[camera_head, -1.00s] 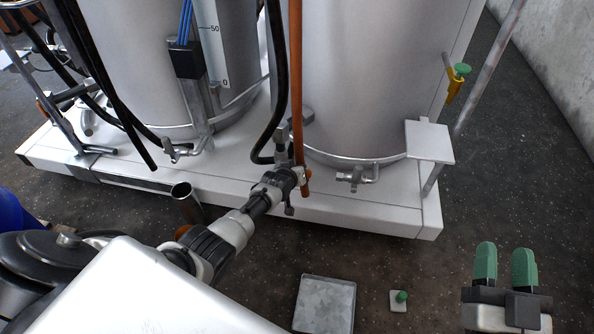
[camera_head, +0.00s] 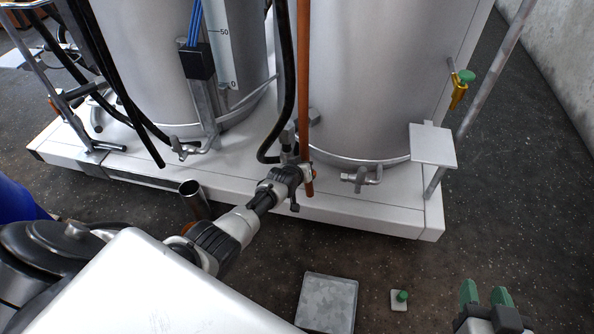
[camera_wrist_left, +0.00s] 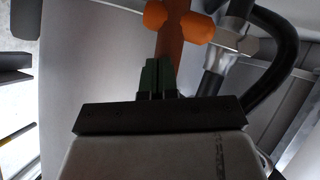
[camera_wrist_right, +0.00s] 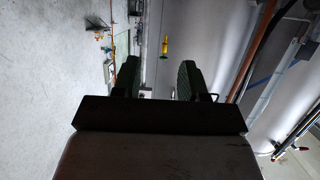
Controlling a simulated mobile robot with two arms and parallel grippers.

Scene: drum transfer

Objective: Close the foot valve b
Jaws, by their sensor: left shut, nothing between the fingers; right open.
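Two grey metal tanks stand on a white plinth, each with a metal tap at its foot: the left tap (camera_head: 186,148) and the right tap (camera_head: 361,178). No label shows which is foot valve b. An orange bar (camera_head: 304,90) hangs down in front of the right tank; in the left wrist view an orange piece with two round knobs (camera_wrist_left: 172,35) is just beyond my fingers. My left gripper (camera_wrist_left: 158,68) is shut and empty close to it; contact cannot be told. My right gripper (camera_head: 487,290) is open and empty, low at the right, away from the tanks.
A yellow fitting with a green knob (camera_head: 462,86) is at the right tank's side, above a small white shelf (camera_head: 433,145). Black hoses (camera_head: 288,80) hang between the tanks. A grey plate (camera_head: 328,302) and a green-knobbed block (camera_head: 400,298) lie on the dark floor, otherwise clear at right.

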